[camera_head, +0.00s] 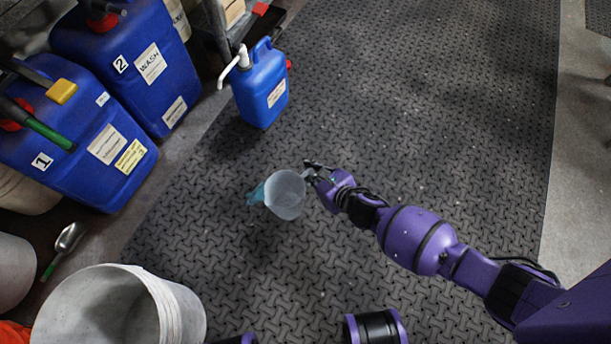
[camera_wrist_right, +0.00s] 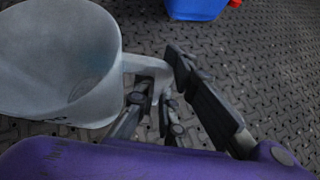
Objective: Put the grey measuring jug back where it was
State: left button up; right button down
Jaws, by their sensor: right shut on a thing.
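The grey measuring jug (camera_head: 287,196) is in the middle of the head view, above the dark textured floor mat. A teal part shows at its left side. My right gripper (camera_head: 315,171) is at the jug's right side. In the right wrist view the jug (camera_wrist_right: 55,60) fills the upper left, its open mouth visible. There my right gripper (camera_wrist_right: 158,88) is shut on the jug's handle (camera_wrist_right: 146,66), with fingers on both sides of it. The jug's base is hidden or cut off in the wrist view. My left gripper is not in view.
A blue pump canister (camera_head: 261,92) stands on the mat at the upper left. Blue containers marked 1 (camera_head: 75,135) and 2 (camera_head: 130,65) stand at the left. A white bucket (camera_head: 175,308) and a metal scoop (camera_head: 68,240) are at lower left. The mat (camera_head: 440,110) is clear at upper right.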

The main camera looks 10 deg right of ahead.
aim_at(293, 193)
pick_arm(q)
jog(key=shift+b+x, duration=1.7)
pick_arm(e)
notch_tip(293, 193, down, 6)
jog(key=w+a, duration=0.1)
jog(key=w, duration=0.1)
jog(key=shift+w+r, duration=0.15)
jog(key=shift+r, duration=0.05)
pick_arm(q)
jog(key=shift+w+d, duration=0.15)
pick_arm(e)
jog(key=shift+f, duration=0.2)
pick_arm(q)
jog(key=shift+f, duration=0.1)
pick_arm(e)
jog(key=c, duration=1.8)
grip_release()
